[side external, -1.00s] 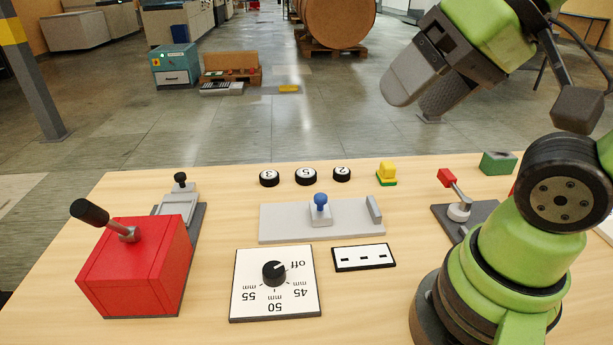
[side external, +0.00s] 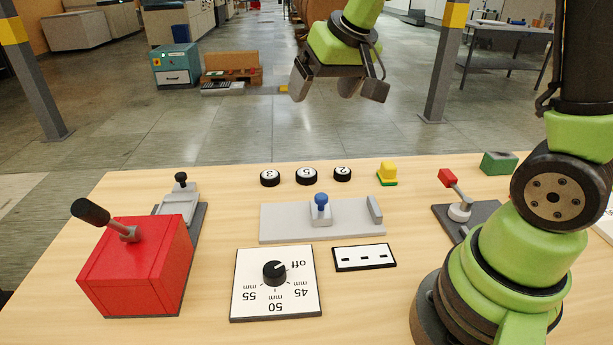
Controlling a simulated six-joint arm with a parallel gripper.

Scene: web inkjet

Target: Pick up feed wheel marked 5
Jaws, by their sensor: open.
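The feed wheel marked 5 (side external: 306,176) is a small black disc with a white top. It lies on the wooden table between the wheel marked 3 (side external: 270,178) on its left and the wheel marked 2 (side external: 342,174) on its right. The numbers appear upside down. My gripper (side external: 322,92) is open and empty. It points downward, high above the far edge of the table, above the wheels in the picture and apart from them.
In front of the wheels is a grey plate with a blue knob (side external: 321,202). A yellow-and-green block (side external: 387,173) stands to their right. A red box with a black lever (side external: 137,265) is at left, a red-handled lever (side external: 447,178) at right. A dial panel (side external: 275,300) lies in front.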

